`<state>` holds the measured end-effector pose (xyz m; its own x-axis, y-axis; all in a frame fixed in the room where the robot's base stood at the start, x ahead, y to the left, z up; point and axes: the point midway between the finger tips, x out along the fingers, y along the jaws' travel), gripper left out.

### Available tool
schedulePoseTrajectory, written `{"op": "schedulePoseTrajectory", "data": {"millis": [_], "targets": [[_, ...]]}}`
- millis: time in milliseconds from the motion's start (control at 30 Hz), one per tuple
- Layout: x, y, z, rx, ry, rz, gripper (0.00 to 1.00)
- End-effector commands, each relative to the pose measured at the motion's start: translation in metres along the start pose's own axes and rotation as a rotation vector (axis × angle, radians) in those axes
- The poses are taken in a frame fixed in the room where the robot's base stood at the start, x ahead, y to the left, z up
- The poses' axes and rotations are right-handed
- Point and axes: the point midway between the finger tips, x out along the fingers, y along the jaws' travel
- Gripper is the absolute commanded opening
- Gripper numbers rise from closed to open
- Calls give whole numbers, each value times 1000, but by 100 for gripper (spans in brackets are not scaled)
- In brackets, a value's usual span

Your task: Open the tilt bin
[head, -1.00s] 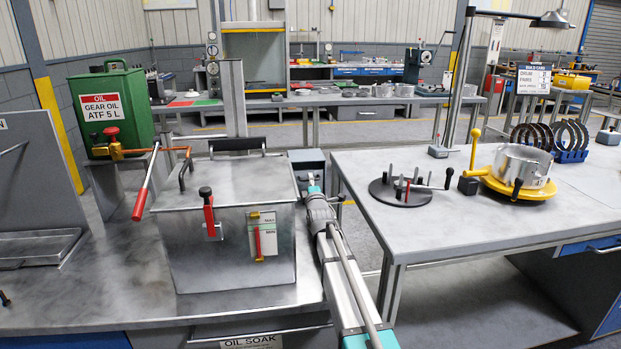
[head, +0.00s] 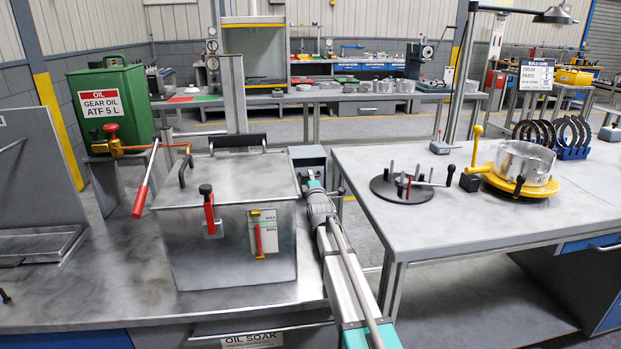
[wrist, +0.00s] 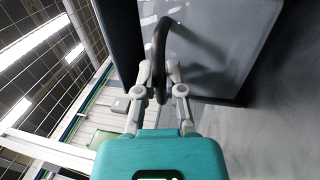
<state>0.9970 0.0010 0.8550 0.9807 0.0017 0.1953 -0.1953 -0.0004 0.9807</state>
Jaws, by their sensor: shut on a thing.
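The tilt bin appears to be the small grey box (head: 308,158) between the two benches in the head view, partly hidden behind my arm. In the wrist view a grey panel (wrist: 228,45) carries a black curved handle (wrist: 161,45). My gripper (wrist: 160,73) has one finger on each side of this handle and is shut on it. In the head view my gripper is at the far end of my arm, by the box, and its fingertips are hard to make out. How far the bin is open cannot be told.
A lidded metal tank (head: 228,245) stands on the left bench, close beside my arm. The right bench (head: 440,235) holds a dark pin plate (head: 402,194) and a yellow-based fixture with a metal drum (head: 522,165). A narrow floor gap lies between the benches.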

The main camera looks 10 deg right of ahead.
Motion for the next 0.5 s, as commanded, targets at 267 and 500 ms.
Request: {"op": "schedulePoseTrajectory", "data": {"millis": [267, 500], "targets": [[-10, -5, 0, 0, 0, -1, 0], [-21, -9, 1, 0, -1, -2, 0]]}}
